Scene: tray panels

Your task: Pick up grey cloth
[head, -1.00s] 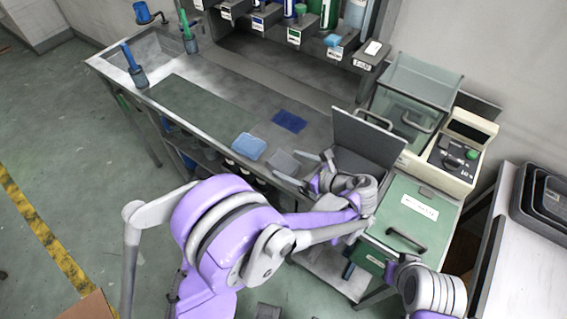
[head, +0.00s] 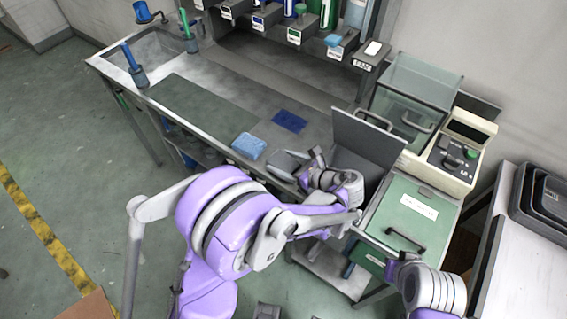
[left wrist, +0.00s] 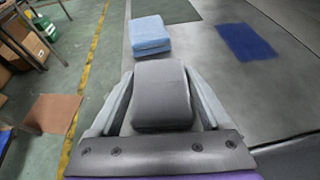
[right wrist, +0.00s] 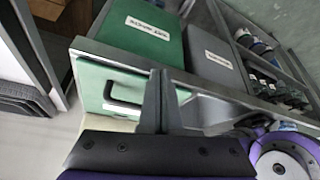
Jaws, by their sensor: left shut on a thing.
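The grey cloth (head: 283,165) is a folded pad at the front edge of the workbench. In the left wrist view the grey cloth (left wrist: 162,92) sits between the two fingers of my left gripper (left wrist: 163,100), which are shut on it from both sides. In the head view my left gripper (head: 301,168) reaches it from the right; whether the cloth is clear of the bench is hard to tell. My right gripper (right wrist: 158,102) is empty, its fingers together, in front of the green cabinet.
A light blue cloth (head: 249,146) lies just left of the grey one, and a flat dark blue cloth (head: 289,121) lies behind. An upright grey panel (head: 366,134) and the green cabinet (head: 412,212) stand to the right.

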